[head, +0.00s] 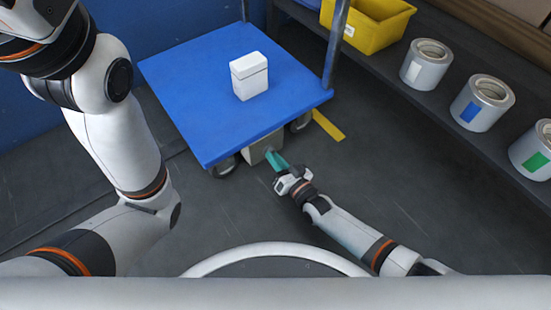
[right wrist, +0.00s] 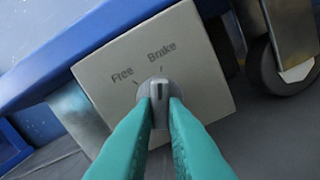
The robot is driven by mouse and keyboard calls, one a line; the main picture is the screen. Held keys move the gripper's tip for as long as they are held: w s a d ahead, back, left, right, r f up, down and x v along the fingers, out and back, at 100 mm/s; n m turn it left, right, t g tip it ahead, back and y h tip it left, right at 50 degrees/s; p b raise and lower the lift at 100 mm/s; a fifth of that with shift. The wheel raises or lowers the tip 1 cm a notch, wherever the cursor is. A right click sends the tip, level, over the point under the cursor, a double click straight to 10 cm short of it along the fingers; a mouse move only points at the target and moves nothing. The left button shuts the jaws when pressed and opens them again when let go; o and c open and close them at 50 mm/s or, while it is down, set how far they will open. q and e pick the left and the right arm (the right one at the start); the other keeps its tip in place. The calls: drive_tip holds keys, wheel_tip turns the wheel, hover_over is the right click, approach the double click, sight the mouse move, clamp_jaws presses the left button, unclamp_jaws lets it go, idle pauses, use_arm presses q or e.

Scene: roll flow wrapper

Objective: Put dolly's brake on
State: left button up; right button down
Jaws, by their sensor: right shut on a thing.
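The blue dolly (head: 190,90) stands on the floor at upper middle in the head view. A pale brake box (head: 252,150) sits under its near edge. In the right wrist view, the box's face (right wrist: 195,85) carries the words "Free" and "Brake", each with a short tick. A grey knob (right wrist: 159,88) is on this face, and its dark mark points up, about in line with the "Brake" tick. My right gripper (head: 275,160) is shut on the knob with its teal fingers (right wrist: 159,110), which hide the knob's lower sides. My left gripper is out of view.
A white box (head: 249,76) stands on the dolly. Dolly wheels (head: 224,167) flank the brake box; another wheel shows in the right wrist view (right wrist: 283,65). A shelf at right holds paint cans (head: 482,102) and a yellow bin (head: 368,25). The floor around my right arm is clear.

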drive_tip(key=shift+m, duration=0.3)
drive_tip(key=c, duration=1.5)
unclamp_jaws()
drive_tip(key=shift+o, duration=0.2)
drive_tip(key=p+v, duration=0.6)
drive_tip(key=v, duration=0.6)
